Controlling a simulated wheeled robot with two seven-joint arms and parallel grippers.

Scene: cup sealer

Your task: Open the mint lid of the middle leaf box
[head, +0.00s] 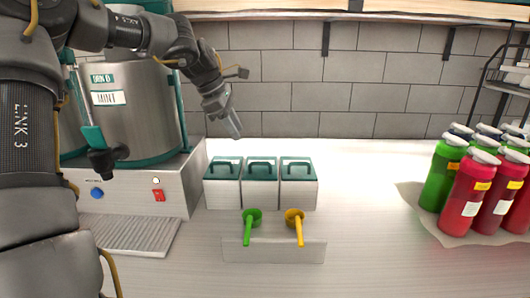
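The middle leaf box (259,194) is a white box in a row of three on the counter. Its mint lid (260,175) is a dark green top with a raised handle, and it lies closed on the box. My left gripper (234,128) hangs in the air above and behind the row, pointing down and slightly right, apart from the lids. Its fingers show edge-on, so I cannot tell whether they are open. Nothing is seen in it. My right gripper is out of view.
Similar lidded boxes stand on the left (222,195) and right (298,195). A green scoop (250,218) and a yellow scoop (295,217) rest on a low holder (272,251) in front. A steel dispenser (140,110) stands left. Several bottles (465,200) stand right; the counter between is clear.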

